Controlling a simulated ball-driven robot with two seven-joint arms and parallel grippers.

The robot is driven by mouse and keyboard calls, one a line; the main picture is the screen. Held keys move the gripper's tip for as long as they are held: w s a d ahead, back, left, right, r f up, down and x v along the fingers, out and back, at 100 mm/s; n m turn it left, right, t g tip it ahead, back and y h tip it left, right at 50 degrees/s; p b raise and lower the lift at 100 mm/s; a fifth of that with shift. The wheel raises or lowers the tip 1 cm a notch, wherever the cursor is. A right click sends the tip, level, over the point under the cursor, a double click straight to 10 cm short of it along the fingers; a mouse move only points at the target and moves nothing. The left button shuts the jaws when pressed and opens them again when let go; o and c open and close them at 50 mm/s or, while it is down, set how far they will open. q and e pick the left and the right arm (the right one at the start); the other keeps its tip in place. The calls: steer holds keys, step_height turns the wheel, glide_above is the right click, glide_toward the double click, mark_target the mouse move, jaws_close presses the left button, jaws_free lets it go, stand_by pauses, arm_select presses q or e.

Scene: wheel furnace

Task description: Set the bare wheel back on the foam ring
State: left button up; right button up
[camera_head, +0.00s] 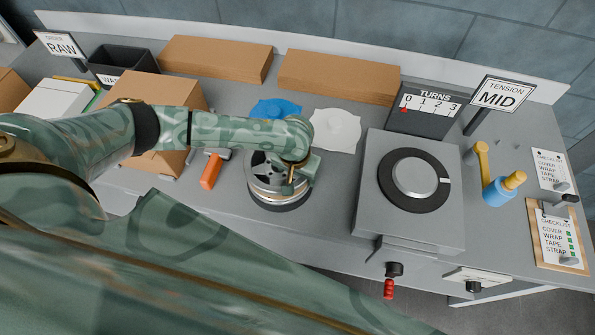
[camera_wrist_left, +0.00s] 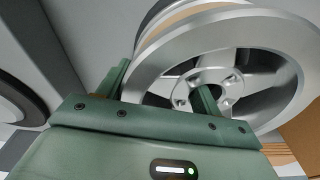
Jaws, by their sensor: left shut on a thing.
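The bare wheel (camera_head: 268,178) is silver with open spokes and no cover. It lies flat, hub side up, at the front middle of the bench. My left gripper (camera_head: 299,184) is shut on its right-hand rim. In the left wrist view the wheel (camera_wrist_left: 275,45) fills the upper right, with one finger outside the rim and the other inside by the spokes. The dark foam ring (camera_head: 283,207) shows as a thin edge under the wheel; I cannot tell whether they touch. My right gripper is not in view.
A grey turntable unit (camera_head: 372,205) stands right of the wheel. An orange-handled tool (camera_head: 211,171) lies to the left. A blue cloth (camera_head: 275,108) and a white cloth (camera_head: 336,130) lie behind. Cardboard boxes (camera_head: 338,78) line the back. A blue-and-yellow tool (camera_head: 500,190) stands far right.

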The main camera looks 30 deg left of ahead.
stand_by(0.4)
arm_select(q)
steer(key=shift+f, duration=0.6)
steer(key=shift+f+p, duration=0.15)
steer(key=shift+p, duration=0.15)
steer(key=o, duration=1.6)
steer(key=shift+c, duration=0.2)
steer(key=shift+o, duration=0.6)
steer(key=shift+f, duration=0.1)
step_height(320, 180, up, 6)
steer(key=p, duration=0.8)
